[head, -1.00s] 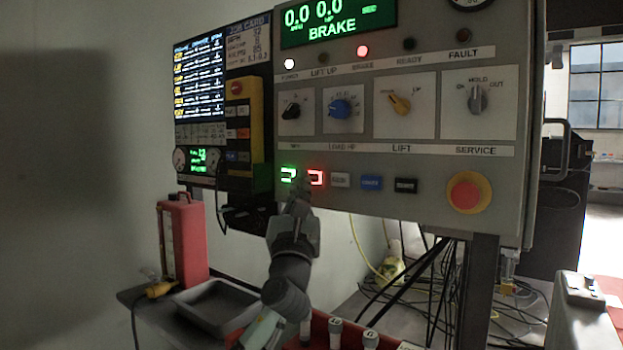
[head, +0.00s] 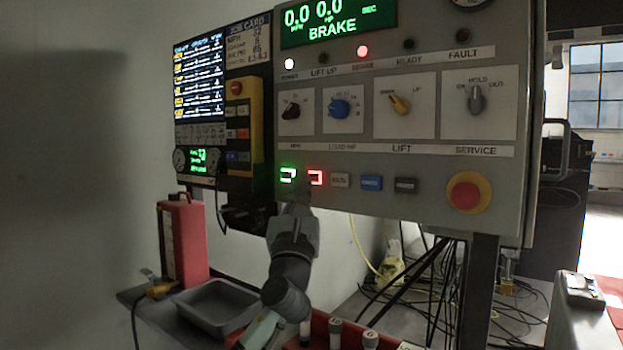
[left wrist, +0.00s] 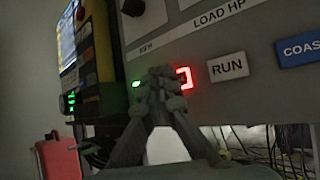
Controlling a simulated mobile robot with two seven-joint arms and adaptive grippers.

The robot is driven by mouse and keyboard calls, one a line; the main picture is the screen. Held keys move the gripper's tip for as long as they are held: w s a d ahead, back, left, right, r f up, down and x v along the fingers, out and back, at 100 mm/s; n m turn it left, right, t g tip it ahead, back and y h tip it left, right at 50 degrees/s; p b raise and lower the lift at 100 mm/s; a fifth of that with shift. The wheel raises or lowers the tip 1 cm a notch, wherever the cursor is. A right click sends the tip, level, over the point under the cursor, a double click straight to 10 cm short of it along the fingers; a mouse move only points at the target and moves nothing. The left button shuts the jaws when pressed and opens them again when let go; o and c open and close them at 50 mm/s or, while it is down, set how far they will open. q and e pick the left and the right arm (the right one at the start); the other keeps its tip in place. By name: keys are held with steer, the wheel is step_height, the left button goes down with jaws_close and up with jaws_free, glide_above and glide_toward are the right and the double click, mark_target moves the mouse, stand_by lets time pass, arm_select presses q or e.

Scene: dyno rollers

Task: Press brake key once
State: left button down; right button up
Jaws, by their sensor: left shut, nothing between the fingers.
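The control panel (head: 360,130) has a row of keys along its lower part. They are a green-lit key (head: 287,175), a red-lit key (head: 316,177), a white RUN key (left wrist: 228,67), a blue COAST key (head: 370,183) and a dark key (head: 405,186) whose label is too small to read. The panel display (head: 335,22) reads BRAKE. My left gripper (head: 299,192) is shut and empty, just below the green-lit and red-lit keys. In the left wrist view its closed fingertips (left wrist: 162,82) overlap the space between those two keys; contact cannot be told. My right gripper is not in view.
A red and yellow stop button (head: 468,192) is at the panel's lower right. Rotary knobs sit above the keys. A grey tray (head: 215,307) and a red container (head: 183,240) stand below left. Cables (head: 440,285) hang beneath the panel.

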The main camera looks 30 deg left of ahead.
arm_select(q)
steer(key=shift+w, duration=0.2)
steer(key=shift+w, duration=0.25)
steer(key=shift+w+d, duration=0.1)
steer(key=shift+w, duration=0.3)
stand_by(0.6)
steer(key=shift+s, duration=0.15)
steer(key=shift+s+p, duration=0.5)
steer(key=shift+s, duration=0.15)
